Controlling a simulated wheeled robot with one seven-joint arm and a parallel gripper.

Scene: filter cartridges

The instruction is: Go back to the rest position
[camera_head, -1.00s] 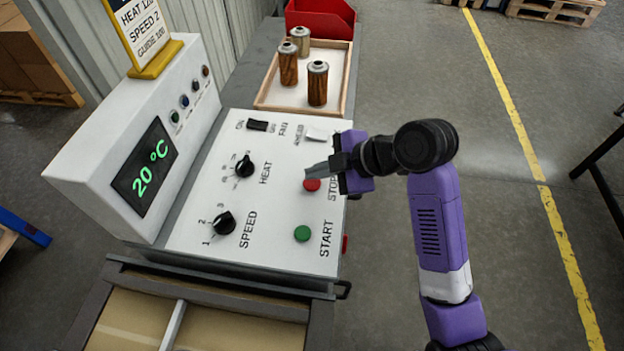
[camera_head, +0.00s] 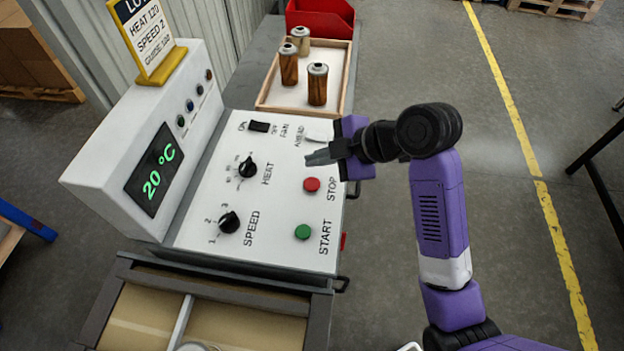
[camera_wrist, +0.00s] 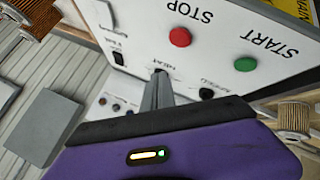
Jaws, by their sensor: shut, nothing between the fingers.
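My gripper (camera_head: 318,157) is shut and empty. In the head view it is held above the white control panel (camera_head: 205,245), over its right side near the AHEAD label and above the red STOP button (camera_head: 312,185). In the wrist view the closed fingers (camera_wrist: 158,92) point at the panel, with the red button (camera_wrist: 180,37) and the green START button (camera_wrist: 245,64) beyond them. The gripper appears apart from the panel. It partly hides the switch by the AHEAD label. The HEAT knob (camera_head: 248,167), SPEED knob (camera_head: 229,222) and FAN switch (camera_head: 260,127) are in plain view.
A wooden tray (camera_head: 345,85) with several filter cartridges (camera_head: 317,84) stands behind the panel, with a red bin (camera_head: 321,14) beyond. A display box (camera_head: 100,165) reading 20 °C carries a yellow-framed sign (camera_head: 150,35). Open floor (camera_head: 440,60) lies to the right.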

